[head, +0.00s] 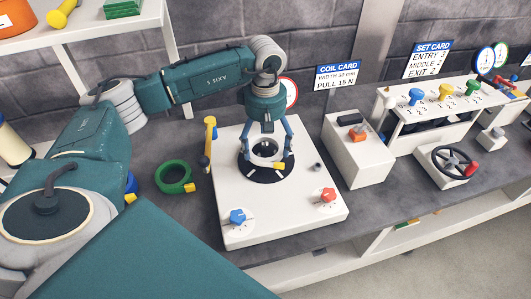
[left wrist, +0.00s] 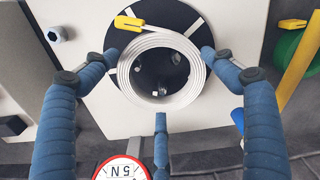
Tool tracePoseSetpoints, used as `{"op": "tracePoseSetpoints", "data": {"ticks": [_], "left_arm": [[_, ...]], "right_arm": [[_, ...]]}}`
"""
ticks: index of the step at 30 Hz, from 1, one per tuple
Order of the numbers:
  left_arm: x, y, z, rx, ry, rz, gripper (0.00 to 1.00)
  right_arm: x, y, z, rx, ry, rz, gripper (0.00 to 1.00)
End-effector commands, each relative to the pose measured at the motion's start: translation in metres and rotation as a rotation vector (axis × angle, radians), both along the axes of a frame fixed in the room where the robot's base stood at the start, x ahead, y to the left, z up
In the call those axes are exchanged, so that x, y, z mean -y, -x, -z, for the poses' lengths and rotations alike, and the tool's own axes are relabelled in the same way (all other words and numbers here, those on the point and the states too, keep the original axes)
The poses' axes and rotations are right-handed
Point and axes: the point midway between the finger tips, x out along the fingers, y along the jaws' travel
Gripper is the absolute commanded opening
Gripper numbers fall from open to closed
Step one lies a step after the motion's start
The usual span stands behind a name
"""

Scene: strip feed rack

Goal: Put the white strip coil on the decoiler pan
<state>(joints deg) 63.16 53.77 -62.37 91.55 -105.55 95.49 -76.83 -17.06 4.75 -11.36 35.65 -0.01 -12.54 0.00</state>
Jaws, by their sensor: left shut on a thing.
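The white strip coil (head: 265,163) is a flat wound ring, held between the blue fingers of my left gripper (head: 266,158). In the left wrist view the coil (left wrist: 122,76) sits between the fingertips (left wrist: 162,62), with a yellow clip at its outer end. The decoiler pan (head: 246,173) is a black disc on a white machine. It lies under the coil and also shows in the left wrist view (left wrist: 181,18). The coil covers the pan's middle; dark hub parts show through its hole. I cannot tell whether coil and pan touch. My right gripper is not in view.
The white machine (head: 235,207) has a blue knob (head: 237,217), a red knob (head: 328,195) and a yellow-topped arm (head: 209,135). A green coil (head: 173,177) lies left of it. A white box with an orange switch (head: 357,133) and a handwheel (head: 451,162) stand to the right.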

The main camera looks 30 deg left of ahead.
Motion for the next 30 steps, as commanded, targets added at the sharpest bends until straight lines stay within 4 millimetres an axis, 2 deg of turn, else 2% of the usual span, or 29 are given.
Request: {"op": "tracePoseSetpoints", "data": {"ticks": [1,3,15,16,18,26,30], "left_arm": [[0.0,0.0,0.015,-0.001,0.001,0.0,0.51],[0.0,0.0,0.024,-0.001,0.0,0.0,0.51],[0.0,0.0,0.028,0.0,0.0,0.0,0.51],[0.0,0.0,0.028,-0.001,0.0,0.0,0.86],[0.0,0.0,0.027,-0.001,0.0,0.0,1.0],[0.0,0.0,0.027,-0.001,0.0,0.0,1.0],[0.0,0.0,0.02,0.0,0.0,0.0,1.0]], "right_arm": [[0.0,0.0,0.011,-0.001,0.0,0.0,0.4],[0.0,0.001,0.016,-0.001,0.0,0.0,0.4],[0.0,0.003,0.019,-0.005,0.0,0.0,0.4],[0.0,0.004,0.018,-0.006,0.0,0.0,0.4],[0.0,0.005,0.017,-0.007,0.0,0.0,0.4],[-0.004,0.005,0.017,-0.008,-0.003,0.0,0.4],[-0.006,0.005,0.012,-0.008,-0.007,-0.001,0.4]]}}
